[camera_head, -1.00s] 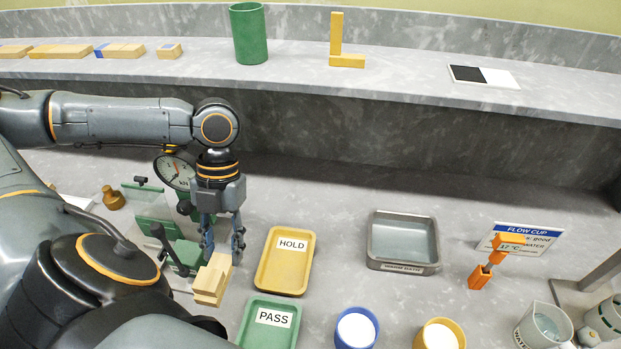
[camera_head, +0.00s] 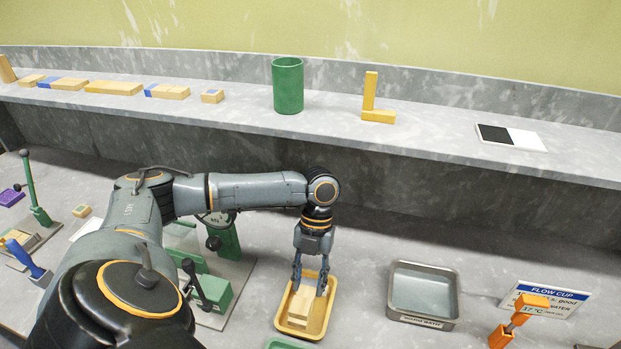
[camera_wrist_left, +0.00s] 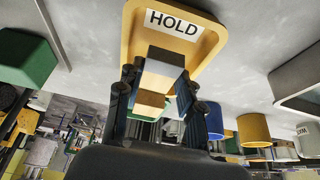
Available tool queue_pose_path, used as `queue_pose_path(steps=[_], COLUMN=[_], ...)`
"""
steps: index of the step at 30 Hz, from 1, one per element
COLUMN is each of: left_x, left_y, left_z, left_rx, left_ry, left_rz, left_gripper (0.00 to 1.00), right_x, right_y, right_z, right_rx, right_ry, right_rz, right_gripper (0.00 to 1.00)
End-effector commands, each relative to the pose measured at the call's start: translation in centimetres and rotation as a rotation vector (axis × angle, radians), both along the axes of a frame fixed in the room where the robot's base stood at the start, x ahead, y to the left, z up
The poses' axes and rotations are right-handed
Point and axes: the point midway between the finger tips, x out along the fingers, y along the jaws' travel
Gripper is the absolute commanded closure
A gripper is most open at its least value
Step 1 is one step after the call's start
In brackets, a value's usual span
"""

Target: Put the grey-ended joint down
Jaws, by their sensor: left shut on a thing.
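The joint (camera_head: 299,308) is a pale wooden piece of stacked blocks. In the left wrist view its grey end (camera_wrist_left: 160,76) shows between the fingers, with bare wood below it. My left gripper (camera_head: 309,283) points down and is shut on the joint. It holds the joint over the yellow HOLD tray (camera_head: 330,302), inside its outline in the head view. The tray's label shows in the left wrist view (camera_wrist_left: 172,22). I cannot tell whether the joint touches the tray floor. My right gripper is not in view.
A green tray (camera_head: 285,344) is just in front of the HOLD tray. A metal warm bath (camera_head: 423,292) stands to the right, with an orange piece (camera_head: 517,322) beyond it. A green press (camera_head: 225,240) stands left. Bare counter lies between tray and bath.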

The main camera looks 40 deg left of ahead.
Motion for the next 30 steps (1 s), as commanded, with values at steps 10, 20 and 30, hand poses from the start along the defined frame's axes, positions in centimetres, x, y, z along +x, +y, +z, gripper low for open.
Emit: queue_pose_path(steps=[10, 20, 30], left_x=[0.3, 0.3, 0.4], left_y=[-0.1, -0.1, -0.1], left_z=[-3.5, -3.6, -3.3], left_rx=[0.0, 0.0, 0.0], left_ry=[-0.001, 0.0, -0.001], left_rz=[0.0, 0.0, 0.0], left_gripper=[0.95, 0.54, 0.54], right_x=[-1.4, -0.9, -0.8], right_y=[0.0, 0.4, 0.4], right_z=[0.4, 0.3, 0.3], right_rx=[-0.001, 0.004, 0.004], right_ry=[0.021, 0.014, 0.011], right_rz=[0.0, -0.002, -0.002], right_gripper=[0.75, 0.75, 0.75])
